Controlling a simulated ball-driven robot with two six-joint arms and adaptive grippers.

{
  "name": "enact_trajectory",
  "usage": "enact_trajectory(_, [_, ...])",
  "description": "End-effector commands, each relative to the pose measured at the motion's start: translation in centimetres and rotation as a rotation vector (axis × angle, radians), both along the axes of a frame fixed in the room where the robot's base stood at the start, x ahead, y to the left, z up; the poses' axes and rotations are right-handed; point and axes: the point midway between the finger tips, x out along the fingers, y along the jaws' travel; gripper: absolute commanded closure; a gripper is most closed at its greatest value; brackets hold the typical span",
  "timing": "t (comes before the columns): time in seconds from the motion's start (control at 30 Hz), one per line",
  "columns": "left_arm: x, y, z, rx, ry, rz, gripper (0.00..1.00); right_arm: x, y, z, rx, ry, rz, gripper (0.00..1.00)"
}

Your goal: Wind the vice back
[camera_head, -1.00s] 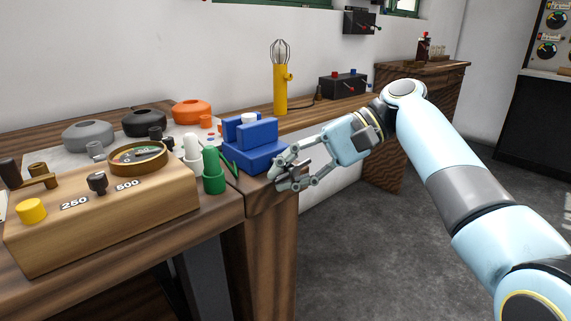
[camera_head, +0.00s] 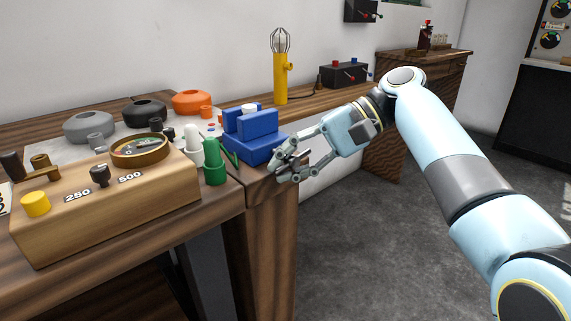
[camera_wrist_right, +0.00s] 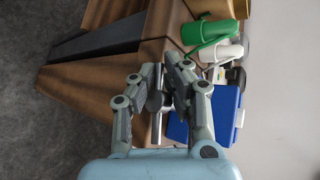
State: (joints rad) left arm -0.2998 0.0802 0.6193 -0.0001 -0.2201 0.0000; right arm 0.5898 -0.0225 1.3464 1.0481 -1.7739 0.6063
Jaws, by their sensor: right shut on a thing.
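The blue vice (camera_head: 255,148) stands at the bench's near right corner, with a white round piece (camera_head: 249,109) between its upright jaws. Its blue body also shows in the right wrist view (camera_wrist_right: 226,112). My right gripper (camera_head: 281,166) is at the vice's front right side, past the bench edge. Its fingers are closed on a grey metal handle (camera_wrist_right: 155,101), seen between the fingertips in the wrist view; the fingers partly hide it. My left gripper is out of view.
A yellow whisk-topped tool (camera_head: 280,78) and a black box (camera_head: 345,75) stand behind. Open floor lies to the right of the bench.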

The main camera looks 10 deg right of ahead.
Motion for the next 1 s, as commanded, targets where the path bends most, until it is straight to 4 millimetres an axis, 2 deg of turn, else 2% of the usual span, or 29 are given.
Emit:
enact_trajectory(0.03, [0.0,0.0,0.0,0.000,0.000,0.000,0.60,0.1,-0.5,-0.5,-0.015,0.007,-0.008,0.88])
enact_trajectory(0.27, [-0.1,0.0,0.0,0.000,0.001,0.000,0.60,0.1,-0.4,-0.4,-0.013,0.003,-0.009,0.58])
enact_trajectory(0.3, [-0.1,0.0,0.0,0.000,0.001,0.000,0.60,0.1,-0.4,-0.3,-0.013,0.003,-0.008,0.57])
enact_trajectory(0.53, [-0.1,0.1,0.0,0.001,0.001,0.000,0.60,0.1,-0.3,-0.1,-0.008,0.000,-0.005,0.57])
enact_trajectory(0.63, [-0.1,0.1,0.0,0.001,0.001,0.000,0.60,0.2,-0.8,0.2,-0.008,-0.001,-0.005,0.57])
enact_trajectory(0.77, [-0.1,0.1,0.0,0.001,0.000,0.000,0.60,0.3,-2.7,1.3,-0.011,-0.002,-0.007,0.57])
enact_trajectory(1.0, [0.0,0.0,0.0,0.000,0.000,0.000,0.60,0.6,-7.4,4.0,-0.011,0.000,-0.009,0.57])
